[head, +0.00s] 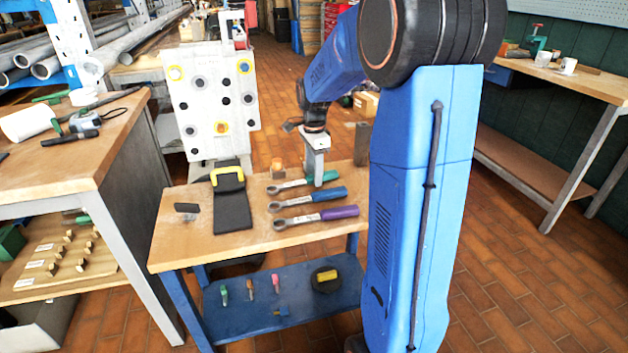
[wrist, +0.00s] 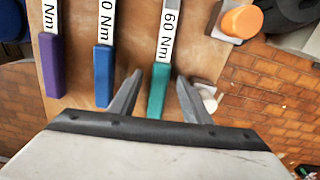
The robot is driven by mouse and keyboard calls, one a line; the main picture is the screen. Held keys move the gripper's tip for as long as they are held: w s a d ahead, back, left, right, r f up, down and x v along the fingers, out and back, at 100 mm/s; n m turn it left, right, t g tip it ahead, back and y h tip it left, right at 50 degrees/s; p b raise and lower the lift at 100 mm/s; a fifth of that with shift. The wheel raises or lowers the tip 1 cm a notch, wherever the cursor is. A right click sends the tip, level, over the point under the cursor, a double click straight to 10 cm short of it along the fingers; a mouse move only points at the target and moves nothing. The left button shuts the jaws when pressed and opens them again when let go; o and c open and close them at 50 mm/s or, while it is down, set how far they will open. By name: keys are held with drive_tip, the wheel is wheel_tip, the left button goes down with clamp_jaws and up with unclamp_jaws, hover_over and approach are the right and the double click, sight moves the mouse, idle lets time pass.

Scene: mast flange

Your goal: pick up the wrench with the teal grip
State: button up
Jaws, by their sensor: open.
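The wrench with the teal grip (head: 321,178) lies on the small wooden cart top, the farthest of three wrenches in the head view. In the wrist view its teal grip (wrist: 159,88) lies between my two fingers, and its shaft reads "60 Nm". My gripper (head: 317,181) is open over the teal wrench, with one finger on each side in the wrist view (wrist: 158,85). A gap shows on both sides of the grip. I cannot tell how high the fingertips are above the cart top.
A blue-grip wrench (head: 308,200) and a purple-grip wrench (head: 317,218) lie parallel, nearer the front. A black pouch (head: 232,210) lies to the left. An orange object (head: 277,167) and a dark block (head: 362,143) stand behind the wrenches.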

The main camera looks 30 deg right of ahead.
clamp_jaws()
drive_tip(key=shift+r, duration=0.15)
